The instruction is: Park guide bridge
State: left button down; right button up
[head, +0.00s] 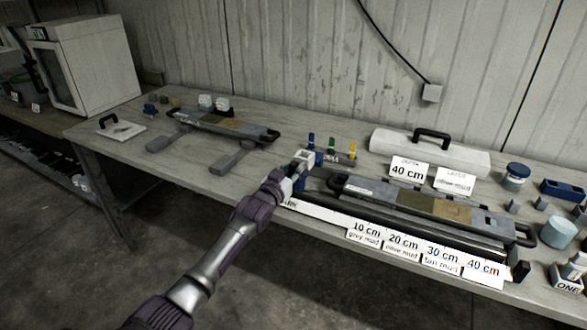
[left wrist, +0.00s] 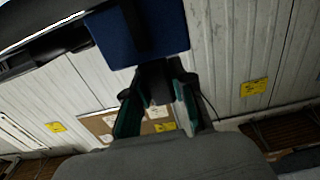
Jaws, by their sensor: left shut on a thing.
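My left gripper (head: 293,180) reaches to the left end of the long core liner tray (head: 487,216) on the bench. In the left wrist view the fingers (left wrist: 158,108) are shut on a narrow dark part under a blue block (left wrist: 177,30), which seems to be the guide bridge. In the head view a blue and white piece (head: 306,157) shows at the gripper, partly hidden by it; I cannot tell whether it touches the tray. The tray holds grey, olive and tan sections and has black end handles. My right gripper is not in view.
Labels (head: 404,243) line the bench's front edge. A white block with a black handle (head: 432,134) stands behind the tray. A second tray (head: 222,124) lies on the left. Small coloured pegs (head: 331,145) stand just behind the gripper. Bare bench (head: 262,178) lies left of it.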

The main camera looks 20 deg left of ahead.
pick_arm(q)
jog(key=shift+a+r, duration=0.1)
jog(key=shift+a, duration=0.15)
jog(key=c, duration=1)
grip_release()
jog(key=shift+a, duration=0.15)
jog(key=shift+o, duration=0.2)
jog(key=shift+s, duration=0.5)
jog(key=s, duration=1.1)
jog(key=shift+a, duration=0.15)
